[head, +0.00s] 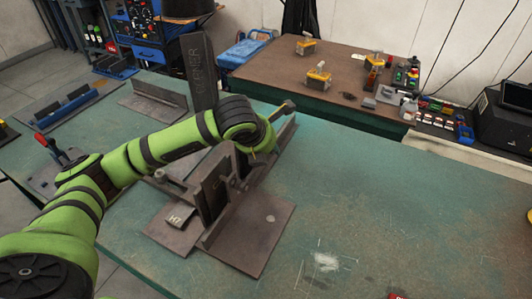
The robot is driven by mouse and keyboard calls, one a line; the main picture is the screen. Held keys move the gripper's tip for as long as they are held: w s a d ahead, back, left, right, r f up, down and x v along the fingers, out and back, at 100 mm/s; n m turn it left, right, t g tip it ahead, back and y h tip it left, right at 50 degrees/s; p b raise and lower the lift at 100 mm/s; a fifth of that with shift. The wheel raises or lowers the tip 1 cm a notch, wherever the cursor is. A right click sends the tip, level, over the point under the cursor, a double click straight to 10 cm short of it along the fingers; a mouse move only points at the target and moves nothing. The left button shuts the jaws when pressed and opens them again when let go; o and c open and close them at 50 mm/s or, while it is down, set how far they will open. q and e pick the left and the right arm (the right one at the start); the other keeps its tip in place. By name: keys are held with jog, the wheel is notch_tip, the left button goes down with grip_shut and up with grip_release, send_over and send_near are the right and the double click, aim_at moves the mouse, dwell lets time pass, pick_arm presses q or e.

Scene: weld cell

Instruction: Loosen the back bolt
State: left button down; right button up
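A dark steel fixture (213,188) with upright plates stands on a flat base plate (255,235) on the green table. A bolt-like part with a round head (172,184) shows at the fixture's left side. My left arm reaches in from the left, and its wrist end, with the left gripper (268,142), is over the fixture's back end. The wrist hides the gripper's fingers and most of that end, so the back bolt cannot be made out. A short dark bar with a light tip (284,109) sticks up just beyond the wrist. My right gripper is not in view.
A tall dark upright piece (197,70) rises behind my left forearm. Angle brackets (155,100) lie at the table's back left. A brown table (270,80) with yellow clamps (318,76) stands behind. The green table (390,200) is largely clear on the right.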

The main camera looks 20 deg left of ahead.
pick_arm(q)
jog(key=shift+s+d+f, duration=0.15)
jog(key=shift+d, duration=0.3)
jog(key=c, duration=1.1)
grip_release()
jog(key=shift+d, duration=0.15)
jog(key=v, duration=1.2)
jog(key=shift+o, duration=0.4)
